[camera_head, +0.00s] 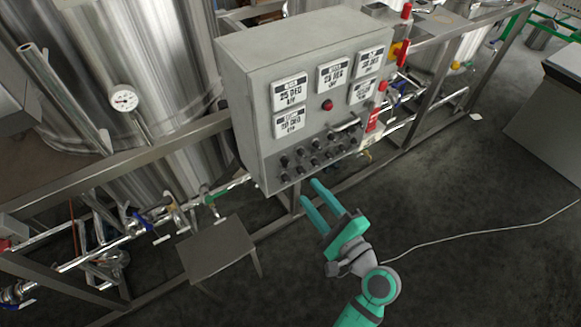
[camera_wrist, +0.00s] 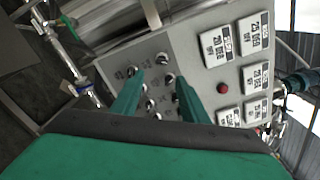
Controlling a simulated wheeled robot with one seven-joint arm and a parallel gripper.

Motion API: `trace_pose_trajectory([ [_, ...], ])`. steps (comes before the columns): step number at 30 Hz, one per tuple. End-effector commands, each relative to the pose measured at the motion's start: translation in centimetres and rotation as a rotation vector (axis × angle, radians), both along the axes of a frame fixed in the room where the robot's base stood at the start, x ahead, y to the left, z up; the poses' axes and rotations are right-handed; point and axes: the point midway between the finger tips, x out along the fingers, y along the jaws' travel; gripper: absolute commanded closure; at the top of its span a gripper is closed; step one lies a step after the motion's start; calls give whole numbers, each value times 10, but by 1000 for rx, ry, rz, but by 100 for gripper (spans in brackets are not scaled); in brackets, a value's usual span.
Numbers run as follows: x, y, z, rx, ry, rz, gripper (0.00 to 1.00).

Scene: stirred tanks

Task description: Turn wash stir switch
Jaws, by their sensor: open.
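A grey control box (camera_head: 308,122) carries several small black rotary switches (camera_head: 315,161) in rows on the lower part of its front face. Their labels are too small to read, so I cannot tell which one is the wash stir switch. My green gripper (camera_head: 311,189) is open and empty, just below and in front of the switch rows in the head view. In the wrist view, my gripper's two fingers (camera_wrist: 160,77) point at the panel, with a switch (camera_wrist: 169,79) showing between and beyond the tips. Some switches are hidden behind the fingers. I cannot see contact.
White displays (camera_head: 289,92) and a red button (camera_head: 327,105) sit above the switches. A steel tank (camera_head: 165,75) and pipes stand left of the box. A small metal step (camera_head: 217,249) is on the floor at lower left. A white cable crosses otherwise open floor (camera_head: 470,190) at right.

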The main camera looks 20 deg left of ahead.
Motion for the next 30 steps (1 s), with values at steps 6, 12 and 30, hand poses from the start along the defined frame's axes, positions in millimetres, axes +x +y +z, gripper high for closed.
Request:
trace_pose_trajectory([
  [6,9,14,5,10,0,19,59],
  [12,31,41,4,9,0,18,59],
  [30,66,86,4,8,-1,13,59],
])
